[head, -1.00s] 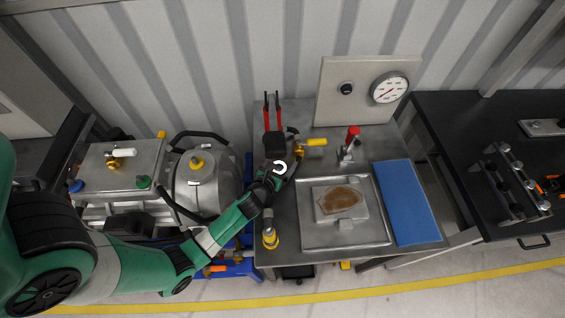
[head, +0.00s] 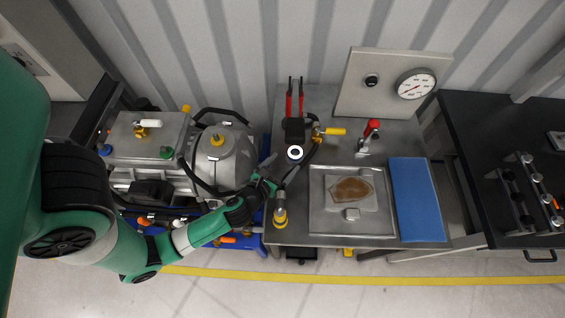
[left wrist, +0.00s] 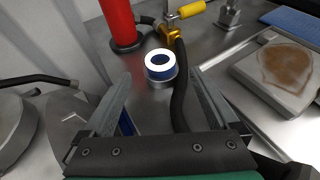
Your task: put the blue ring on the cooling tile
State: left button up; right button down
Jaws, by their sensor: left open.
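The blue ring (head: 295,152) has a white top and a blue side. It shows clearly in the left wrist view (left wrist: 160,65), on a low round metal base on the steel bench. My left gripper (head: 277,170) is open and empty, just lower left of the ring in the head view. In the left wrist view its fingers (left wrist: 160,76) point toward the ring, one on each side of the line to it, apart from it. A grey slab with a brown patch (head: 365,205) lies in the tray; I cannot tell whether this is the cooling tile. My right gripper is out of view.
A metal tray (head: 318,222) and a blue mat (head: 416,200) lie right of the ring. A yellow-handled valve (head: 332,131), a red-handled tool (head: 371,130) and a yellow-based fitting (head: 280,213) stand near it. A black hose (left wrist: 180,95) runs close beside the ring.

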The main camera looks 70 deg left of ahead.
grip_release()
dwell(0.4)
